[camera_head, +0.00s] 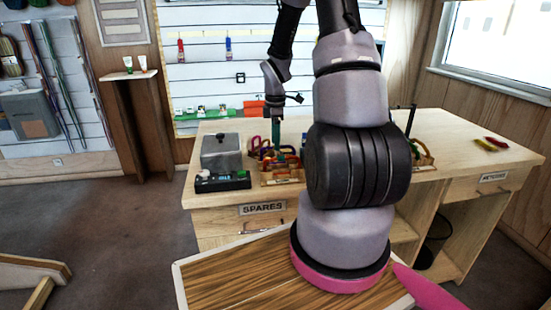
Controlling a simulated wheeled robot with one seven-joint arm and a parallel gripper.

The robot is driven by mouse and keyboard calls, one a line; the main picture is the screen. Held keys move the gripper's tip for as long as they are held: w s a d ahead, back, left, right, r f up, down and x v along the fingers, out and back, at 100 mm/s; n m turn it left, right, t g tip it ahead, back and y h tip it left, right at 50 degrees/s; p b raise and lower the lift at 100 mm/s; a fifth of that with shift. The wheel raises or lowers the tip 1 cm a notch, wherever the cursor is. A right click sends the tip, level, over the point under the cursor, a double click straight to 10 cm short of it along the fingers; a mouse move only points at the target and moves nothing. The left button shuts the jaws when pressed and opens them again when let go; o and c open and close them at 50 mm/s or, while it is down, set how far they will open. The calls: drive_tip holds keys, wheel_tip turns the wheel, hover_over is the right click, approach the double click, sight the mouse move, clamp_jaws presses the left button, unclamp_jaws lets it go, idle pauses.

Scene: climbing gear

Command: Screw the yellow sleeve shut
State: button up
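My gripper (276,108) hangs from the bent arm, over the back left part of the workbench. It is small and dark in this view, and its fingers cannot be made out. A teal upright piece (276,130) shows directly below it; whether they touch I cannot tell. Several coloured carabiners (267,150), with red, blue and yellow among them, are clustered at a wooden holder (283,179) under the gripper. The yellow sleeve cannot be told apart at this size. My arm hides the middle of the bench.
Another wooden holder (423,158) shows right of my arm. Red and yellow pieces (491,143) lie at the right. Much of the right-hand top is clear.

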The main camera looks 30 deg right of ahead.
drive_tip(key=shift+f, duration=0.1)
drive_tip(key=shift+f, duration=1.3)
drive_tip(key=shift+s+a, duration=0.2)
drive_tip(key=shift+s, duration=0.35)
drive_tip(key=shift+s+a, duration=0.15)
drive_tip(key=shift+s, duration=0.4)
drive_tip(key=shift+w+d+r, duration=0.1)
drive_tip(key=shift+w+r, duration=0.1)
drive_tip(key=shift+r, duration=0.5)
drive_tip(key=shift+w+d+r, duration=0.1)
drive_tip(key=shift+w+r, duration=0.05)
drive_tip(key=shift+r, duration=0.55)
drive_tip(key=shift+w+d, duration=0.25)
drive_tip(key=shift+w, duration=0.45)
